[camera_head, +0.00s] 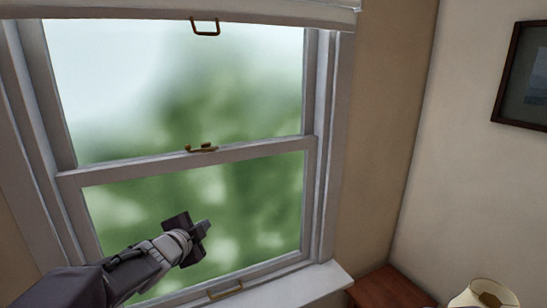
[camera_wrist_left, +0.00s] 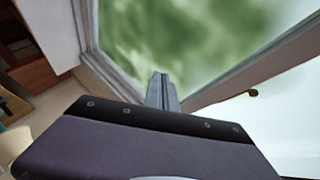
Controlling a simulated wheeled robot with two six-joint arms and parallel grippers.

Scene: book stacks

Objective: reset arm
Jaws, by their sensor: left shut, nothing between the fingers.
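My left gripper (camera_head: 203,228) reaches in from the lower left of the head view, in front of the lower window pane. It is shut and empty; its closed fingers also show in the left wrist view (camera_wrist_left: 162,90), pointing towards the glass. I cannot tell how far the fingertips are from the pane. My right arm and gripper are not in view.
The window (camera_head: 188,155) has a brass latch (camera_head: 201,149) on its middle rail and a brass handle (camera_head: 225,290) at the bottom. A blind (camera_head: 270,14) hangs at the top. At the lower right are a wooden cabinet (camera_head: 385,288) and a lampshade (camera_head: 486,294). A framed picture (camera_head: 524,80) hangs on the right wall.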

